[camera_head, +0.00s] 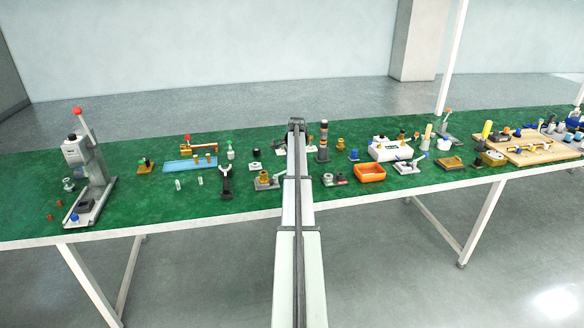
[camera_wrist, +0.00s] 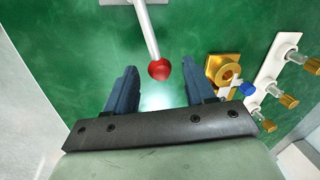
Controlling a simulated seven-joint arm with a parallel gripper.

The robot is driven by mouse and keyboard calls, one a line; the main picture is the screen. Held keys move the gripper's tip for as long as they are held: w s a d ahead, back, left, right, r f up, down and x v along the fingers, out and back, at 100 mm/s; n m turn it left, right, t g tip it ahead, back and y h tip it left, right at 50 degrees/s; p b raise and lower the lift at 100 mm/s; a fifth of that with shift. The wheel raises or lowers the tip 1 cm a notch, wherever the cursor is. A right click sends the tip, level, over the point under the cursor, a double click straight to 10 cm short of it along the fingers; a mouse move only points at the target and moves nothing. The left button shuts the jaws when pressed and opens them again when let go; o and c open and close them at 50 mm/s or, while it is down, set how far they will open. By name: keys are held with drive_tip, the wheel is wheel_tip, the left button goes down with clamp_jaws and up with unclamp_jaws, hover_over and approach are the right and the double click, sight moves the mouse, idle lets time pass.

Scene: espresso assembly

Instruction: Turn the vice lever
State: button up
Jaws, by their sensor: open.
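In the wrist view, a lever ends in a red ball (camera_wrist: 160,69). Its light grey rod (camera_wrist: 147,30) runs up to a pale base at the top edge, mostly out of frame. My gripper (camera_wrist: 158,84) is open and empty, with one dark blue finger on each side of the ball. The ball lies near the line between the fingertips, with visible gaps on both sides. I cannot tell its height relative to the fingers. In the head view, my arm reaches the table's middle, and its fingers do not show clearly. The vice body is not clearly visible.
Right of the fingers are a gold square part (camera_wrist: 225,70), a blue knob (camera_wrist: 247,89) and a white strip with gold-tipped fittings (camera_wrist: 270,72). The head view shows a tall press (camera_head: 88,165) at left, an orange tray (camera_head: 369,174) and a wooden board (camera_head: 530,150) at right.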

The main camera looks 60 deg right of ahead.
drive_tip(key=shift+w+f, duration=0.1)
drive_tip(key=shift+f, duration=0.35)
clamp_jaws()
idle(0.3)
